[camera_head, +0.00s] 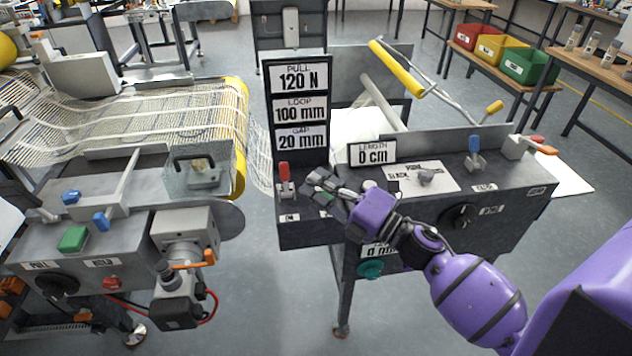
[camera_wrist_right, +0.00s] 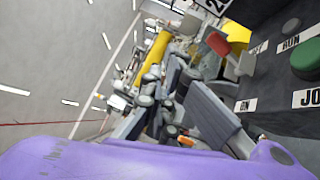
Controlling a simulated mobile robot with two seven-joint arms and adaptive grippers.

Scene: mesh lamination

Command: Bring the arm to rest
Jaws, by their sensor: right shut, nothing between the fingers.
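My right arm, purple with dark joints, comes in from the lower right in the head view. Its grey gripper (camera_head: 316,182) is shut and empty, in front of the dark panel of the right-hand machine (camera_head: 305,232). The fingertips appear just right of the red-handled lever (camera_head: 284,180), and whether they touch anything cannot be told. The gripper partly hides the machine's top controls. In the right wrist view a red lever (camera_wrist_right: 219,44) and a green button (camera_wrist_right: 307,62) lie close by. My left gripper is not in view.
A sign tower (camera_head: 298,110) stands behind the gripper. A blue-handled lever (camera_head: 473,146) and a black knob (camera_head: 461,216) are to its right. The left-hand machine (camera_head: 90,245) carries mesh (camera_head: 150,115). Open floor lies between the machines; coloured bins (camera_head: 503,55) stand at back right.

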